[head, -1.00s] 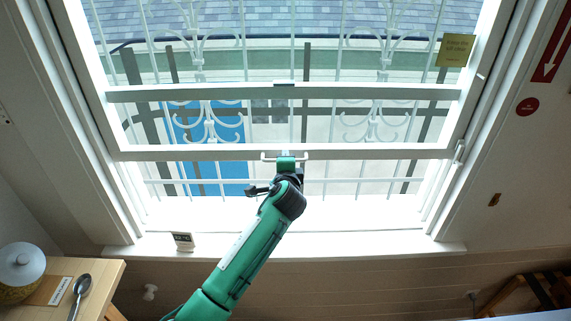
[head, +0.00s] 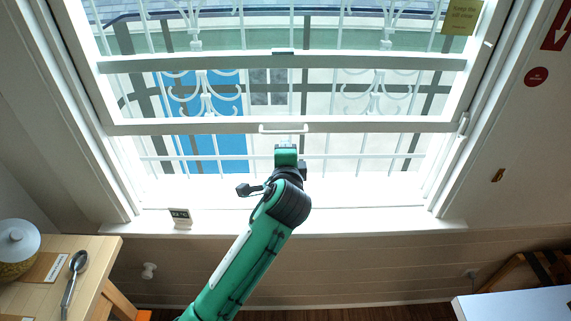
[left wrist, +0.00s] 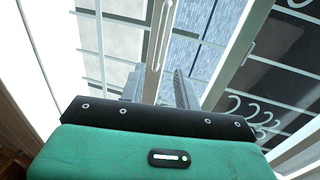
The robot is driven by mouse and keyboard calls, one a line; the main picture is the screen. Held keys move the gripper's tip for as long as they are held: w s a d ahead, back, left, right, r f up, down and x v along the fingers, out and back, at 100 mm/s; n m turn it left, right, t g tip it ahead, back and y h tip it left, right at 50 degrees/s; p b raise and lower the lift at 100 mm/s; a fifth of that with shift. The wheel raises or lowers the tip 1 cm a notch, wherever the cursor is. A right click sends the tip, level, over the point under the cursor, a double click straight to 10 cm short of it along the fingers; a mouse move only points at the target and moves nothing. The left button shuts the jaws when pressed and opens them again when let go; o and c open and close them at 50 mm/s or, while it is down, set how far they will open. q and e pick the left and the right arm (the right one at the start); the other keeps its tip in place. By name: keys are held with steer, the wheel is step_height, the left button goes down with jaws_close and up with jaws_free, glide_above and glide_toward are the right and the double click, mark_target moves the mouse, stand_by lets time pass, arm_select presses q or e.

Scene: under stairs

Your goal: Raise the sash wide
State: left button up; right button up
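The white-framed sash (head: 200,127) stands part way up in the head view, with an open gap between its bottom rail and the sill (head: 330,221). A white bar handle (head: 284,129) sits at the middle of the bottom rail; it also shows in the left wrist view (left wrist: 163,32). My left gripper (head: 286,149) is just below the handle in the head view and looks apart from it. In the left wrist view its two grey fingers (left wrist: 157,88) are spread, with no thing held between them. My right gripper is not in view.
A wooden table (head: 98,262) with a lidded jar (head: 17,248) and a spoon (head: 74,277) is at lower left. A small display (head: 181,217) stands on the sill. A white surface (head: 515,305) is at lower right. White bars (head: 205,100) show beyond the glass.

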arm_select(q)
steer(key=shift+v, duration=1.4)
steer(key=s+a+f+n+g, duration=0.1)
steer(key=a+f+g, duration=0.1)
steer(key=f, duration=1.1)
steer(key=s+a+f+n+g+b, duration=0.1)
steer(key=a+f+n+g, duration=0.1)
steer(key=f, duration=1.1)
steer(key=s+a+f+n+g, duration=0.1)
steer(key=a+f+g, duration=0.1)
steer(key=f, duration=1.1)
steer(key=s+a+f+n+g, duration=0.2)
steer(key=s+a+f, duration=0.2)
steer(key=s+f, duration=0.45)
steer(key=s+a+f+n+g, duration=0.2)
steer(key=s+a+f, duration=0.3)
steer(key=f, duration=0.7)
steer(key=s+a+f+n+g, duration=0.1)
steer(key=s+a+f, duration=0.3)
steer(key=s, duration=0.8)
steer(key=s+a+f+n+g, duration=0.2)
steer(key=s+a+f+n, duration=0.2)
steer(key=s, duration=0.9)
steer(key=s+a+f+n+g, duration=0.1)
steer(key=s+a+f, duration=0.3)
steer(key=s+f, duration=0.5)
steer(key=s+n+b, duration=0.1)
steer(key=s, duration=0.3)
steer(key=shift+s+n+g, duration=0.2)
steer(key=shift+n+g, duration=0.1)
